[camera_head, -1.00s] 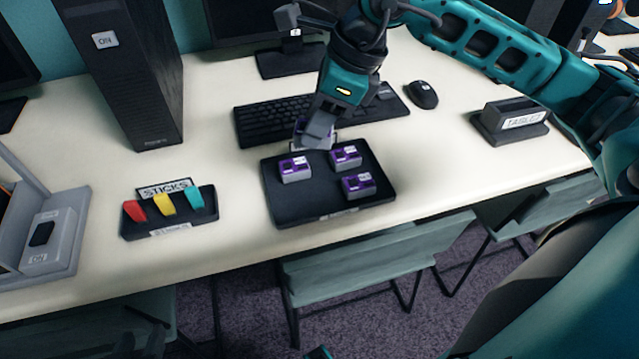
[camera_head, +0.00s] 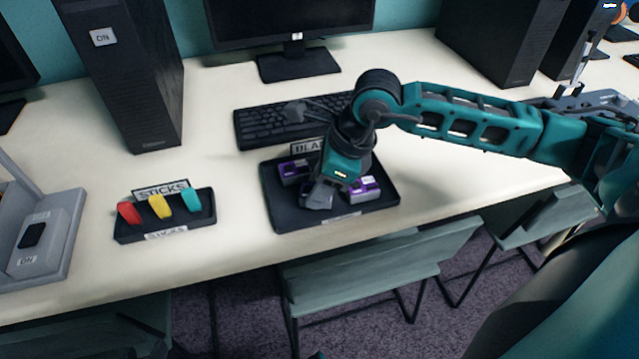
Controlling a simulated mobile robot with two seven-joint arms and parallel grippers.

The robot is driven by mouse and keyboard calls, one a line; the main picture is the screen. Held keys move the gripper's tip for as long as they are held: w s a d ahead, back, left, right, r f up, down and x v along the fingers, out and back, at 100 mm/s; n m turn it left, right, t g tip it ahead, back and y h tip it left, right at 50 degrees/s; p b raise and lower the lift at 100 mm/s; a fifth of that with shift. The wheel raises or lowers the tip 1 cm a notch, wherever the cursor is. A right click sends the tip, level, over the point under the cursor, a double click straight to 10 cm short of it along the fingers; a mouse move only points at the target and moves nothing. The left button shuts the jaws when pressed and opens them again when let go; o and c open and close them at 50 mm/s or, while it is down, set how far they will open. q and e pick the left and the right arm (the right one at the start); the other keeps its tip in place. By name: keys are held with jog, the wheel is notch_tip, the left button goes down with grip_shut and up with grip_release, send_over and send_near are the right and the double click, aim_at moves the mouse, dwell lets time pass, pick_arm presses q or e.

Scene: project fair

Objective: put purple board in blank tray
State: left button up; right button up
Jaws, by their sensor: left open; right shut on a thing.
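The black blank tray (camera_head: 274,208) lies on the white table, its label behind it partly covered so that only "BLA" shows. A purple board (camera_head: 294,171) sits at its back left and another purple board (camera_head: 366,189) at its front right. My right gripper (camera_head: 318,196) comes in from the right and points down over the tray's front left part. It is shut on a purple board, which the gripper now hides almost wholly; I cannot tell whether that board touches the tray. The tray's back right is hidden behind my wrist. My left gripper is not in view.
A sticks tray (camera_head: 165,230) with red, yellow and teal sticks stands left of the blank tray. A keyboard (camera_head: 262,127) and a monitor (camera_head: 297,63) are behind it. A black computer tower (camera_head: 125,80) stands at the back left. Chairs (camera_head: 375,275) stand along the front edge.

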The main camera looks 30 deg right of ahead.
jog(key=shift+f, duration=0.1)
jog(key=o, duration=0.8)
jog(key=shift+c, duration=0.2)
jog(key=shift+r, duration=0.25)
jog(key=p+v, duration=0.2)
jog(key=v, duration=0.9)
jog(key=shift+r, duration=0.4)
jog(key=shift+s+d, duration=0.1)
jog(key=shift+s, duration=0.1)
